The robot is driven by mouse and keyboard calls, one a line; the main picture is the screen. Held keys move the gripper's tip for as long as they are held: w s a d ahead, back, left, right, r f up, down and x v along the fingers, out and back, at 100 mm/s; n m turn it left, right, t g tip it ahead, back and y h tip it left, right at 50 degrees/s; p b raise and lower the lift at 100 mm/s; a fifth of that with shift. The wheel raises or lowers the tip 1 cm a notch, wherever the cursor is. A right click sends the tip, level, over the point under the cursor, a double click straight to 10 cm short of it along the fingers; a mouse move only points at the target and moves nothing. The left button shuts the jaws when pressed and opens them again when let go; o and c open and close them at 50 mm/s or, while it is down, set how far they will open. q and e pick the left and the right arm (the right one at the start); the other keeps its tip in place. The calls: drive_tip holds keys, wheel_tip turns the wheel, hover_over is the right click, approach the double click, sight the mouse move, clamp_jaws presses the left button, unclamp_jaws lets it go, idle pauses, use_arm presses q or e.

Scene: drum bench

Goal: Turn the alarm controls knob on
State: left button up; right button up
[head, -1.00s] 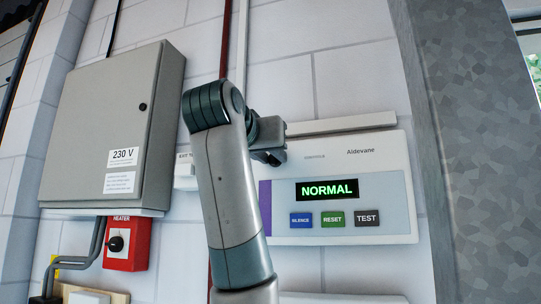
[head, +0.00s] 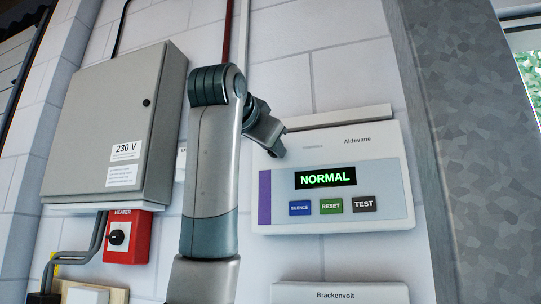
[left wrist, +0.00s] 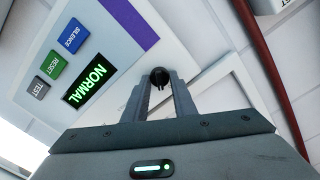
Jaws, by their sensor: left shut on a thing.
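The white alarm panel (head: 292,157) is on the wall right of centre in the head view. Its display (head: 325,177) reads NORMAL in green. My left gripper (head: 276,147) is at the panel's upper left, tilted, and hides the knob there in the head view. In the left wrist view the gripper's fingers (left wrist: 160,92) are shut on a small black round knob (left wrist: 160,75) held between their tips. The knob's pointer direction cannot be read. My right gripper is in neither view.
Blue SILENCE (head: 300,208), green RESET (head: 331,205) and dark TEST (head: 363,204) buttons sit below the display. A grey 230 V cabinet (head: 110,110) and a red heater switch box (head: 128,237) are to the left. A grey column (head: 450,130) stands at the right.

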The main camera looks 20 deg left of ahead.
use_arm(q)
drive_tip(key=m+b, duration=0.2)
drive_tip(key=m, duration=0.8)
drive_tip(key=shift+d+f+m, duration=0.1)
drive_tip(key=shift+f+m, duration=0.05)
drive_tip(key=shift+m, duration=0.15)
drive_tip(key=o, duration=1)
drive_tip(key=shift+s+b, duration=0.15)
drive_tip(key=shift+b, duration=0.15)
